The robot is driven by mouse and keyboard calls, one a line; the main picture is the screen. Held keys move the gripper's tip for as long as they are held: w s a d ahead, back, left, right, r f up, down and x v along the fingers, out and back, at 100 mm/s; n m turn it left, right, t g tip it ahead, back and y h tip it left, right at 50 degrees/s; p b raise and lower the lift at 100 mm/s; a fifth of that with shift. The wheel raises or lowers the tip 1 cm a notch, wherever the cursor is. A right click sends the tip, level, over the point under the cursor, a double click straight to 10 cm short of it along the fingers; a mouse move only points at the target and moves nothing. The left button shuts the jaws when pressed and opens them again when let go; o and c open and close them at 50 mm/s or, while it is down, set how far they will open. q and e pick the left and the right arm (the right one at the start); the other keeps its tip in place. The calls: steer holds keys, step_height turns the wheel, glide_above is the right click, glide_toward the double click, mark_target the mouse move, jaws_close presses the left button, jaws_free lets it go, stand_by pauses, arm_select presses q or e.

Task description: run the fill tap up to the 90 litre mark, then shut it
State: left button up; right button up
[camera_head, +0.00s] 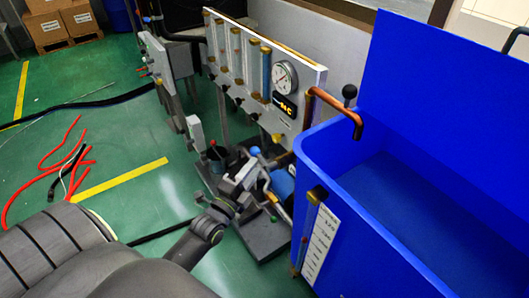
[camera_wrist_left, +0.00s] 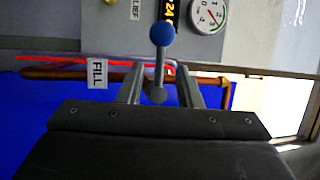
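The blue tank (camera_head: 340,180) stands at the right, its lid up; I cannot make out a water level inside. A white scale strip (camera_head: 320,245) with a sight tube (camera_head: 305,235) is on its near side; its figures are too small to read. A copper pipe (camera_head: 330,103) bends over the tank rim. In the left wrist view a copper pipe (camera_wrist_left: 65,74) carries a FILL tag (camera_wrist_left: 97,73), and a blue-ball lever (camera_wrist_left: 161,35) stands in front of it. My left gripper (camera_head: 250,175) is open, its fingers (camera_wrist_left: 160,88) either side of the lever; contact is unclear. My right gripper is out of view.
The panel holds several glass tubes (camera_head: 236,50), a round gauge (camera_head: 285,76) and an orange display (camera_head: 285,104). A black-ball lever (camera_head: 349,92) sits by the pipe. Red cables (camera_head: 62,165) lie on the green floor at left; boxes (camera_head: 62,22) stand at the back.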

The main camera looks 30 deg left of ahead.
mark_target(261, 158)
arm_select(q)
steer(key=w+r, duration=0.1)
steer(key=w, duration=0.5)
steer(key=shift+w, duration=0.35)
steer(key=shift+r, duration=0.1)
jaws_close()
